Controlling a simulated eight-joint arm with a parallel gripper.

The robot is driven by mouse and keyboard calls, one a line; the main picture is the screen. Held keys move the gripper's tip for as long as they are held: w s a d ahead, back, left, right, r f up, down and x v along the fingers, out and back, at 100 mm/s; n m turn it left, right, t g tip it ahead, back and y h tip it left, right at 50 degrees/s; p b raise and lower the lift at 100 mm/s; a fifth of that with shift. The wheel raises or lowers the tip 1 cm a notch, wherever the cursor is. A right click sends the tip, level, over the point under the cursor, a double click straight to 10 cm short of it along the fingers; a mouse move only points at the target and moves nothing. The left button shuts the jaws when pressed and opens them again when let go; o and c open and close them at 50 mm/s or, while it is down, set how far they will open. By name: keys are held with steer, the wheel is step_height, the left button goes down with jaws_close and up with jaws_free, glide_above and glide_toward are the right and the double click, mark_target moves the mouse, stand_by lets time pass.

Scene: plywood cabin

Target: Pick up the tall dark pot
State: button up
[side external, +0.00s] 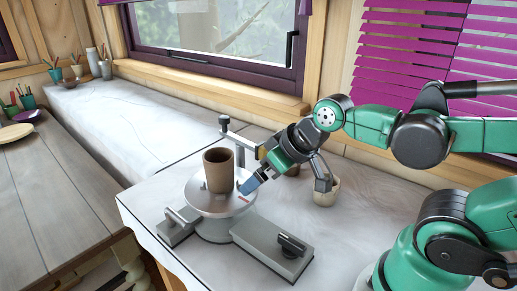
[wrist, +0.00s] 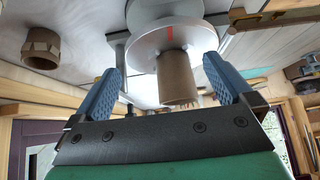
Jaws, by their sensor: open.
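The tall dark pot (side external: 218,172) is a plain brown cylinder standing upright on a round metal turntable (side external: 205,205). In the wrist view, which looks upside down, the pot (wrist: 178,82) shows in the gap between my two blue fingers, closer to the right one. My gripper (side external: 249,186) is open and empty, tilted downward just right of the pot in the side view. Its fingers also show spread apart in the wrist view (wrist: 162,66). I cannot tell whether a finger touches the pot.
The white tabletop's front right (side external: 335,245) is clear.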

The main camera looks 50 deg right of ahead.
mark_target(207, 158)
steer(key=w+n+t+y, duration=0.1)
steer(key=w+t+y, duration=0.1)
steer(key=w+r+n+t+y, duration=0.1)
steer(key=w+n+t+y, duration=0.1)
steer(key=shift+w+a+r+n, duration=0.1)
steer(key=shift+w+r+n, duration=0.05)
steer(key=shift+w+n, duration=0.2)
steer(key=shift+w+d+r+t+y, duration=0.25)
steer(key=shift+w+r+t+y, duration=0.1)
steer(key=shift+t, duration=0.25)
steer(key=shift+x, duration=2.7)
steer(key=c, duration=1.3)
steer(key=shift+c, duration=0.2)
steer(key=shift+r, duration=0.15)
